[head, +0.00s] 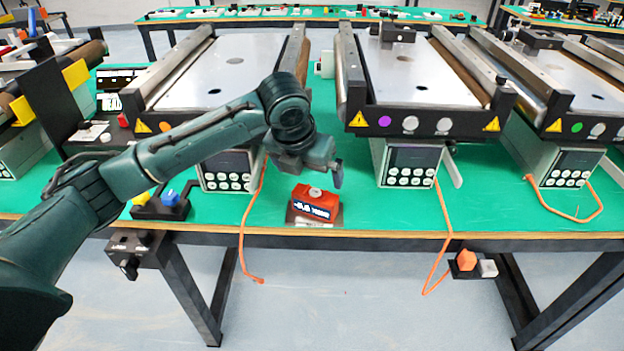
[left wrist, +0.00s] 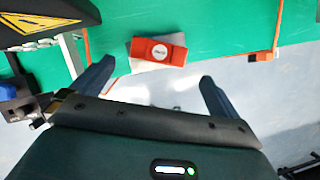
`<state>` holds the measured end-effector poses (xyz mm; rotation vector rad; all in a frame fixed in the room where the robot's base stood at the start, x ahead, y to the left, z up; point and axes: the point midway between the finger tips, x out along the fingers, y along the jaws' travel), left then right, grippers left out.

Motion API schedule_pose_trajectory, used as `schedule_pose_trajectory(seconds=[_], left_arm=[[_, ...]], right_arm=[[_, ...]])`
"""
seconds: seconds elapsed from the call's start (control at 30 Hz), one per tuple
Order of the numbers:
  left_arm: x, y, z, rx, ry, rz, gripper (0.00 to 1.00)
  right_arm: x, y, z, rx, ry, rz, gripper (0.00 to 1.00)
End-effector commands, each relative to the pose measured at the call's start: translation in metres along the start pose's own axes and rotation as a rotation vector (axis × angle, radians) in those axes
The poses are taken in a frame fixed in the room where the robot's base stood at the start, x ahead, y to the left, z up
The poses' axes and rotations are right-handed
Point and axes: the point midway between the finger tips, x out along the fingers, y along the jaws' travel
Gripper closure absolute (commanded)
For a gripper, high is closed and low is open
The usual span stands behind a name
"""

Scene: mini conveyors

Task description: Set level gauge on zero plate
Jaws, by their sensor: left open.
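The level gauge is a red-orange block (head: 315,203) with a pale round spot on top and a dark lettered label on its front. It also shows in the left wrist view (left wrist: 158,51). The zero plate is a small greyish plate (head: 298,219) near the table's front edge. The gauge is at the plate's far part and covers some of it; I cannot tell if it rests fully on it. My left gripper (head: 322,168) is above and behind the gauge in the head view. In the left wrist view its fingers (left wrist: 158,70) are wide apart and empty. My right gripper is not seen.
Mini conveyors (head: 235,70) and (head: 415,75) stand behind on the green table (head: 350,205), with keypad boxes beneath. Orange cables (head: 245,225) and (head: 447,215) hang over the front edge. A blue-and-yellow button box (head: 165,207) stands at left. Green surface right of the gauge is free.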

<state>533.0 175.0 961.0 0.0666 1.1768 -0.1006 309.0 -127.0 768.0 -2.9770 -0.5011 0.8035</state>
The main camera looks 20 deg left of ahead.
Motion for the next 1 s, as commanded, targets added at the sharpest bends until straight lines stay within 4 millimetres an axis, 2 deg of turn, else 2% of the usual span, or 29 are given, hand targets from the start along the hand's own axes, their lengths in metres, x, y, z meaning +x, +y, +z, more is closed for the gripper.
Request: schedule_pose_trajectory(seconds=[0.1,0.27,0.37,0.47,0.57,0.7,0.83,1.0], left_arm=[[-0.01,0.0,0.0,-0.001,-0.002,0.0,0.0],[-0.012,0.0,0.0,-0.002,-0.001,-0.001,0.0],[-0.003,-0.008,-0.006,-0.042,-0.003,-0.027,0.0],[0.018,-0.031,-0.02,-0.171,-0.011,-0.103,0.0],[0.046,-0.063,-0.043,-0.404,-0.014,-0.226,0.0],[0.074,-0.106,-0.078,-0.825,0.018,-0.421,0.0],[0.089,-0.129,-0.111,-1.246,0.083,-0.577,0.0],[0.1,-0.134,-0.157,-1.812,0.187,-0.739,0.0]], right_arm=[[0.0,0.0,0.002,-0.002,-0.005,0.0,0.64],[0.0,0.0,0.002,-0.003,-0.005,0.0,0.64],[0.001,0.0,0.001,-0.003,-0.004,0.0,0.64],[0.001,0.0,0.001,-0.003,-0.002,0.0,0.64],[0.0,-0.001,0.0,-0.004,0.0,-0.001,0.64],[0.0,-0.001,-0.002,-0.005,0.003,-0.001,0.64],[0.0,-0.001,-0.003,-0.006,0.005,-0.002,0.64],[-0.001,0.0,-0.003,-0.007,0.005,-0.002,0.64]])
